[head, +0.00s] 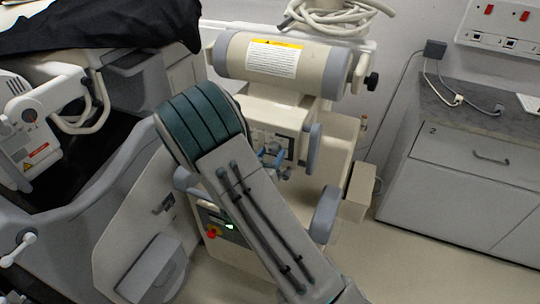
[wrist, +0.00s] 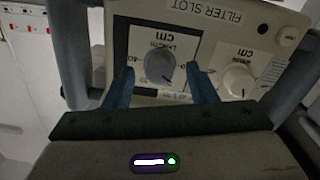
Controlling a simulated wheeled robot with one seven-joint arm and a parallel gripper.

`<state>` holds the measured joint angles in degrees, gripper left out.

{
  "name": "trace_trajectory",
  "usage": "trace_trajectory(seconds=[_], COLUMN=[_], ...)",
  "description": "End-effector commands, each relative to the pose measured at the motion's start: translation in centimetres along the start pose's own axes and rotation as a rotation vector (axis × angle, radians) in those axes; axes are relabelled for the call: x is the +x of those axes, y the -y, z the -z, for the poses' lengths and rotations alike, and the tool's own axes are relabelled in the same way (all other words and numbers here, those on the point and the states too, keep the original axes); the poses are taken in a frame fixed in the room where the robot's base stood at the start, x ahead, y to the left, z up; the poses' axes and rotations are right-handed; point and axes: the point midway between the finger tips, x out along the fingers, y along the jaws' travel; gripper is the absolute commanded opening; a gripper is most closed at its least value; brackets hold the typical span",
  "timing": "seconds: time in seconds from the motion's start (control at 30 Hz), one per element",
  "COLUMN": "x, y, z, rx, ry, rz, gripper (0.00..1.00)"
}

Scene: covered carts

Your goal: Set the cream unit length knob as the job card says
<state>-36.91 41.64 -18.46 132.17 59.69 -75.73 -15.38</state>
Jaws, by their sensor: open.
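The cream unit (head: 320,150) stands in the middle of the head view, with its control panel (head: 285,117) partly hidden by my arm. In the wrist view the panel appears upside down. Its length knob (wrist: 165,74) is grey and round, on a white scale marked LENGTH cm. My gripper (wrist: 160,71) has its blue fingers open, one on each side of this knob; I cannot tell whether they touch it. A paler width knob (wrist: 237,82) sits to the right of the right finger. In the head view my gripper (head: 271,154) is at the panel. I see no readable job card.
Grey handles (head: 323,215) stick out at the unit's right. Another machine (head: 25,140) and a black cover (head: 100,25) are at left.

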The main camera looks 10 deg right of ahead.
Motion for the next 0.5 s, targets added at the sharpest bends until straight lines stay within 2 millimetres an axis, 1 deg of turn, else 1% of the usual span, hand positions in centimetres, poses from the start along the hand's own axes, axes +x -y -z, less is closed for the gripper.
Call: trace_trajectory(seconds=[0.03, 0.07, 0.1, 0.17, 0.2, 0.5], x=[-0.01, -0.01, -0.02, -0.02, -0.02, -0.04], y=[-0.01, -0.01, -0.01, -0.02, -0.01, 0.03], z=[-0.01, 0.0, 0.0, 0.0, 0.0, -0.14], rx=[0.0, 0.0, 0.0, 0.0, 0.0, 0.02], ry=[0.0, 0.0, 0.0, 0.0, 0.0, 0.001], rz=[0.0, 0.0, 0.0, 0.0, 0.0, 0.0], gripper=[0.52, 0.46, 0.35, 0.18, 0.07, 0.07])
